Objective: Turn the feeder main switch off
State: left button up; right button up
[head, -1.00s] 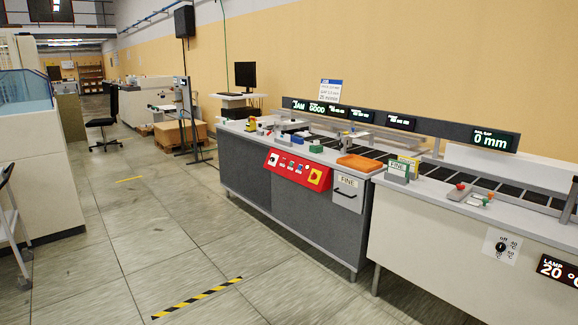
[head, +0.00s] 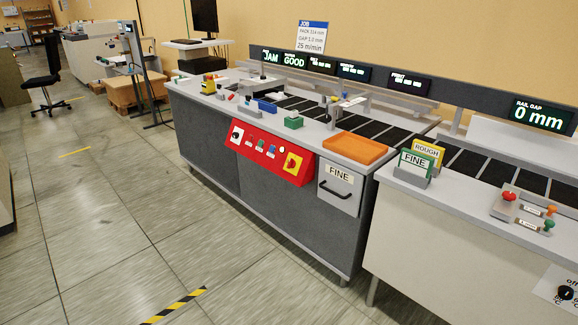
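A red control panel (head: 268,152) is on the front of the grey feeder machine (head: 205,135). At its right end is a yellow plate with a red rotary knob, which looks like the main switch (head: 292,163). The knob's exact position is too small to tell. At the panel's left end is a white plate with a black knob (head: 236,134). Small buttons sit between them. Neither of my grippers shows in the head view.
A drawer marked FINE (head: 339,188) is right of the panel, below an orange tray (head: 355,148). A white machine (head: 450,235) stands at the right. The tiled floor (head: 130,220) before the feeder is clear, with a black-and-yellow strip (head: 175,306) on it.

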aim_at(291, 164)
jog(key=i+j+z, duration=0.15)
jog(key=i+j, duration=0.55)
jog(key=k+j, duration=0.05)
jog(key=j, duration=0.05)
